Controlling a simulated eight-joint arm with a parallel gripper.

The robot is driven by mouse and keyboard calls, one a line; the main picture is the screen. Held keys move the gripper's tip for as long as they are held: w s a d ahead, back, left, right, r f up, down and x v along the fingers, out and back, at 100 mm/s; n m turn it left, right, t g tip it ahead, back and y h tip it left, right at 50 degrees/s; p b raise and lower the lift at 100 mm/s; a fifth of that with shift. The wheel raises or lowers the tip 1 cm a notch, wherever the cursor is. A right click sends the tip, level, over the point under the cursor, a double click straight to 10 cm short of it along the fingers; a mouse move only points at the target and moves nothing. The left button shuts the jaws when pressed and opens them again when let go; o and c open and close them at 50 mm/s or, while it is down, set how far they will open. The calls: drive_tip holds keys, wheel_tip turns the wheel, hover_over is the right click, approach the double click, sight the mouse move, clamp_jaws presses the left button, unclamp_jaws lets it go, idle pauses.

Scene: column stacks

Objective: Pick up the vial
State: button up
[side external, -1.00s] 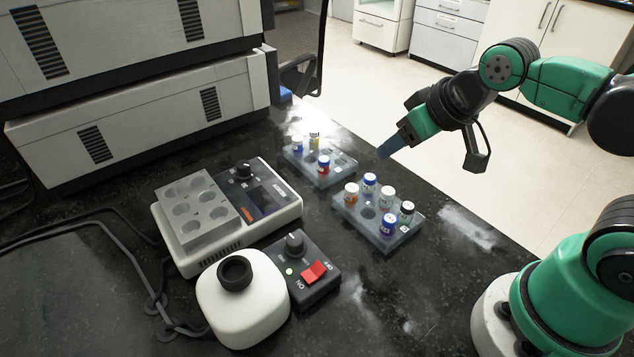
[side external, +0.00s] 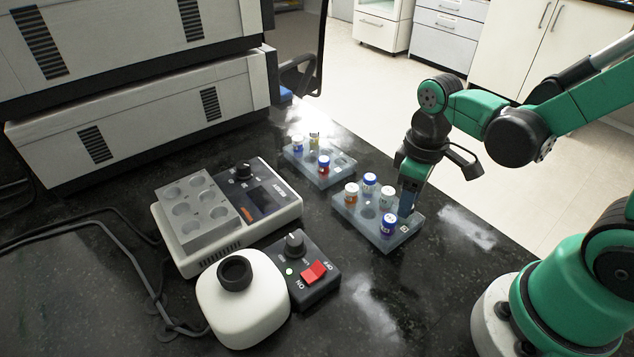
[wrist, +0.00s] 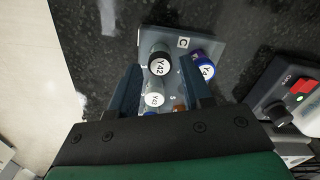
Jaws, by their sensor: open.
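My gripper (side external: 407,207) points down over the right end of the near vial rack (side external: 352,212). In the wrist view its two fingers are apart, one on each side of a black-capped vial (wrist: 158,66) labelled Y42. I cannot tell whether they touch it. A blue-capped vial (side external: 389,224) stands close by, just outside the right finger in the wrist view (wrist: 204,71). The task does not say which vial is meant.
The rack also holds an orange vial with a white cap (side external: 351,192) and another blue-capped vial (side external: 370,183). A second rack (side external: 330,177) with several vials stands behind.

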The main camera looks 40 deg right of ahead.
drive_tip(key=shift+f, duration=0.95)
clamp_jaws()
drive_tip(key=shift+r, duration=0.1)
wheel_tip(320, 180, up, 20)
idle(0.4)
